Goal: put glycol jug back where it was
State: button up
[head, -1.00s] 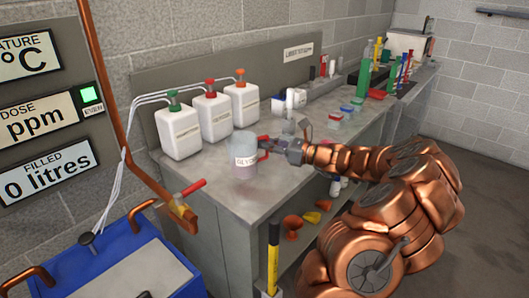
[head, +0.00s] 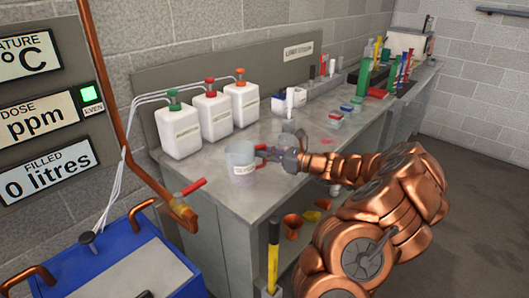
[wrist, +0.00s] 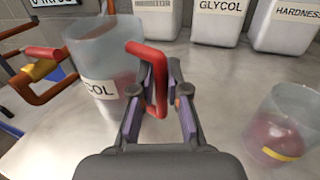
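The glycol jug (head: 241,158) is a translucent grey jug with a white label and a red handle. It is upright over the front left part of the grey bench, and its base looks at or very near the top. My gripper (head: 267,153) is at the jug's right side with its fingers around the handle. In the wrist view, the handle (wrist: 159,82) sits between the two finger pads of my gripper (wrist: 160,85), and the jug body (wrist: 98,62) is to the left, its label partly cut to "COL". The fingers look closed on the handle.
A second clear jug (wrist: 284,128) with pinkish liquid and a yellow band stands right of the gripper. White canisters (head: 178,130) line the back of the bench, one labelled GLYCOL (wrist: 219,18). A red-handled copper tap (head: 188,190) is left of the bench. Bottles and small boxes stand farther right.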

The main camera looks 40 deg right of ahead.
jog(key=o, duration=0.3)
jog(key=shift+o, duration=0.2)
jog(key=shift+r, duration=0.1)
